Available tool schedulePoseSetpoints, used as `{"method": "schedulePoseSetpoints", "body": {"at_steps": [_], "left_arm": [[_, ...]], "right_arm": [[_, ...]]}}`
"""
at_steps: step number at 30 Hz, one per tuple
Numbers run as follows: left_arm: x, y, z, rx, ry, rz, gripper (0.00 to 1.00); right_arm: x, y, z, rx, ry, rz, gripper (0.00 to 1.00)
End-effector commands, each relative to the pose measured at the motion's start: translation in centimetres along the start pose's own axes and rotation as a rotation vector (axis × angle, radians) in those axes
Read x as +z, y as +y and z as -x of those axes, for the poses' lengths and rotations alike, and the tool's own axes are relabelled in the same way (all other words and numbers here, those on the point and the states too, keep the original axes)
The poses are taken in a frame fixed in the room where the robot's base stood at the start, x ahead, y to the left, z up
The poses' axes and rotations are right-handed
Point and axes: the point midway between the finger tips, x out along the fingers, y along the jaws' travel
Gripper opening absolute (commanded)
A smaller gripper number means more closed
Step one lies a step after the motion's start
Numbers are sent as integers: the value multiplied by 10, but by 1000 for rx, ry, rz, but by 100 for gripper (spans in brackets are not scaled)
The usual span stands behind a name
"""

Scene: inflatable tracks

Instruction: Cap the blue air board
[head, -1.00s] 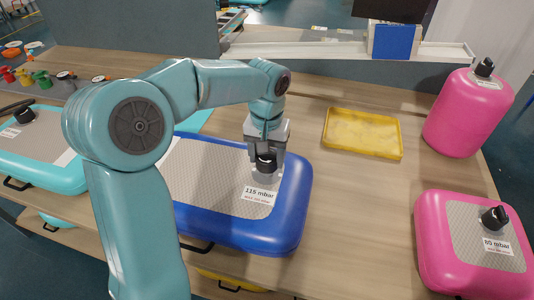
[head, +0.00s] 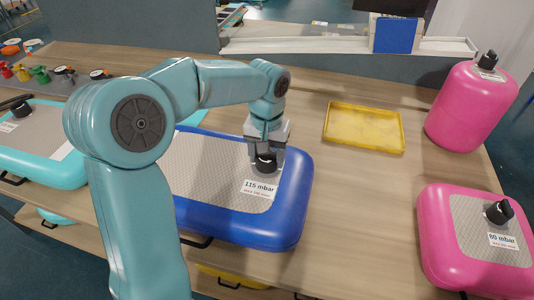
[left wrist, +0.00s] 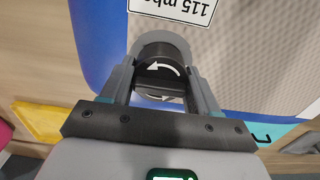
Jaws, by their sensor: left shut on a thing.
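The blue air board (head: 290,205) lies flat on the table, with a grey textured top and a "115 mbar" label. My left gripper (head: 265,157) points down over the board's right part. It is shut on a black cap (head: 264,164) at the grey valve there. In the left wrist view the cap (left wrist: 160,72) sits between the two fingers and shows white curved arrows. The cap is upright at the valve; I cannot tell whether it is seated. My right gripper is not in view.
A yellow tray (head: 362,128) lies right of the blue board. A pink cylinder (head: 470,105) and a pink board (head: 440,255), both with black caps, stand at the right. A turquoise board (head: 50,165) lies at the left. Bare table lies between the blue and pink boards.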

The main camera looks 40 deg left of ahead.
Motion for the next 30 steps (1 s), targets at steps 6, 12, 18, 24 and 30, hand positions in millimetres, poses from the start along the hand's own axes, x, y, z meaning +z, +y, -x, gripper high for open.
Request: {"method": "schedulePoseSetpoints", "body": {"at_steps": [6,12,18,24,30], "left_arm": [[0,0,-3,0,0,24,31],[0,0,-3,1,1,314,31],[0,0,-3,1,1,457,31],[0,0,-3,1,1,521,31],[0,0,-3,2,1,819,31]], "right_arm": [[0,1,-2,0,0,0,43],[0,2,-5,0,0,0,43],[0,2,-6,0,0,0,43],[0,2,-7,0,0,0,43],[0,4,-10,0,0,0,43]]}}
